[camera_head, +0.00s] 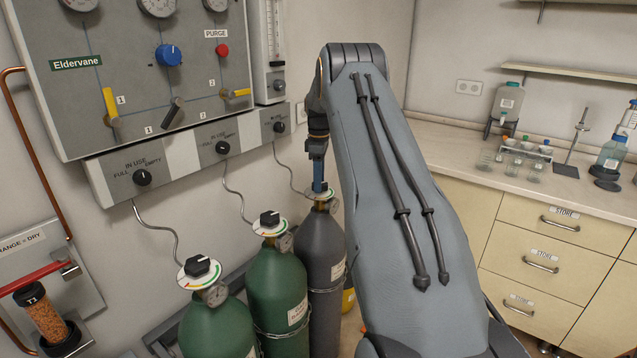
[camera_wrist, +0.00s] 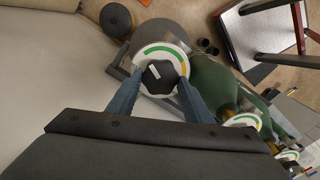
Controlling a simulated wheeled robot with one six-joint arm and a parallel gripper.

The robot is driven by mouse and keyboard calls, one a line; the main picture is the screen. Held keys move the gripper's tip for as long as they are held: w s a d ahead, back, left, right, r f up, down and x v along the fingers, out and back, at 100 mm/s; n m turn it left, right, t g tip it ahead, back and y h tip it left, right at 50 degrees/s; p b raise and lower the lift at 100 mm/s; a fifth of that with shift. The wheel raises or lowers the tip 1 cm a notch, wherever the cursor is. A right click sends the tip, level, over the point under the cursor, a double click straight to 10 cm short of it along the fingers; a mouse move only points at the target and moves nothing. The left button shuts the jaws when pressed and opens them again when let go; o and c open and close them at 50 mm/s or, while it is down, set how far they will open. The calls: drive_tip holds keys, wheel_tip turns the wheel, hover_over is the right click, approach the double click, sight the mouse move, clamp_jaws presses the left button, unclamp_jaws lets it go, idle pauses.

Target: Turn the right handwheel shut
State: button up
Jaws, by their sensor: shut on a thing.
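The right handwheel (camera_wrist: 161,80) is a black knob on a white disc with a green arc and a yellow patch, on top of the dark grey cylinder (camera_head: 322,250). A white mark shows on the knob. My gripper (camera_wrist: 159,77) reaches down over it, one finger on each side, shut on the knob. In the head view my gripper (camera_head: 319,186) points down onto the disc and hides the knob; only the disc's rim (camera_head: 308,193) shows there.
Two green cylinders with black handwheels, the middle one (camera_head: 270,222) and the left one (camera_head: 198,267), stand to the left. The gauge panel (camera_head: 140,75) hangs on the wall behind. A counter (camera_head: 455,152) with labware is at right.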

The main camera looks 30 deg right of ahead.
drive_tip(key=m+b, duration=0.2)
drive_tip(key=m, duration=0.1)
drive_tip(key=shift+w+f+m, duration=0.1)
drive_tip(key=shift+m, duration=0.2)
drive_tip(key=m+b, duration=0.2)
drive_tip(key=m, duration=0.1)
drive_tip(key=shift+d+m, duration=0.1)
drive_tip(key=shift+m, duration=0.2)
drive_tip(key=m+b, duration=0.1)
drive_tip(key=m, duration=0.2)
drive_tip(key=shift+m+b, duration=0.35)
drive_tip(key=shift+m, duration=0.05)
drive_tip(key=m+b, duration=0.1)
drive_tip(key=m, duration=0.2)
drive_tip(key=shift+d+m, duration=0.1)
drive_tip(key=shift+m, duration=0.2)
drive_tip(key=m, duration=0.3)
drive_tip(key=shift+m+b, duration=0.3)
drive_tip(key=shift+b, duration=0.1)
drive_tip(key=m, duration=0.3)
drive_tip(key=shift+m+b, duration=0.3)
drive_tip(key=m, duration=0.6)
drive_tip(key=shift+b, duration=0.4)
drive_tip(key=shift+m, duration=0.4)
